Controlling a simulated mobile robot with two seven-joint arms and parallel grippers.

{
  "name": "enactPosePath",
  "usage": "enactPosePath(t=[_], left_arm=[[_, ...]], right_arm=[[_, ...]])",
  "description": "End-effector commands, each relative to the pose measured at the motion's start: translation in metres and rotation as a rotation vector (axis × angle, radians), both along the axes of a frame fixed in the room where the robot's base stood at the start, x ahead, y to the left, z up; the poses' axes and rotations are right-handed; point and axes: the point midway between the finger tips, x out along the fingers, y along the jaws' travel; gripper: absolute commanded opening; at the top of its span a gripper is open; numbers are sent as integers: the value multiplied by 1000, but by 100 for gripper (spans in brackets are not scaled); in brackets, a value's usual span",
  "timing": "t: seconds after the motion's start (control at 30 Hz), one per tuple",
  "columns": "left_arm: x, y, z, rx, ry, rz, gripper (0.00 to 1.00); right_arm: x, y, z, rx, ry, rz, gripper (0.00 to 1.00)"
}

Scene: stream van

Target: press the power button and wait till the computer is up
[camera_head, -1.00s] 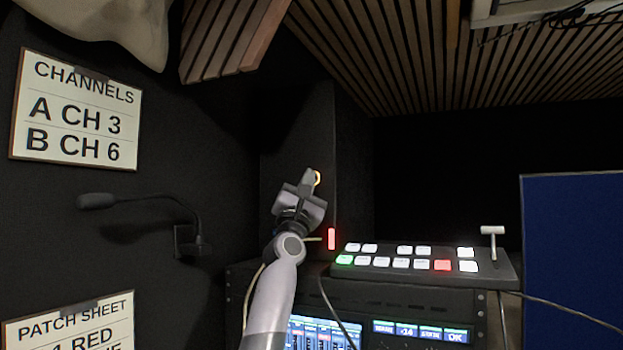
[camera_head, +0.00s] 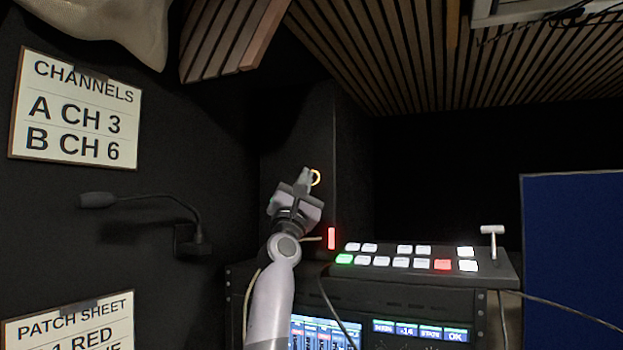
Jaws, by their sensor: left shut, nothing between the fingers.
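A small glowing amber-white ring (camera_head: 316,177), which looks like the power button, is on the dark upright panel (camera_head: 300,130) in the middle of the view. My left gripper (camera_head: 306,174) is shut and empty. Its tip is just left of the ring and covers part of it. I cannot tell whether the tip touches it. A lit screen (camera_head: 325,333) with blue and red rows shows in the rack at the bottom, partly cut off. My right gripper is not in view.
A switcher panel (camera_head: 400,270) with lit buttons and a T-shaped lever (camera_head: 492,236) sits on the rack right of my arm. A red light (camera_head: 331,238) glows beside it. A gooseneck microphone (camera_head: 150,199) juts from the left wall. Cables hang near my arm.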

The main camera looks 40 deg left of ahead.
Motion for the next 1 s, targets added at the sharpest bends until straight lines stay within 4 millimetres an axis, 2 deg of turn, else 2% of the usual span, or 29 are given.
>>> enactPosePath(t=[0.53,1.0], left_arm=[[-45,-14,0,0,-1,0,0],[-47,-15,0,0,1,1,0]], right_arm=[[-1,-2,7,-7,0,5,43],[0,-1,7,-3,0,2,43]])
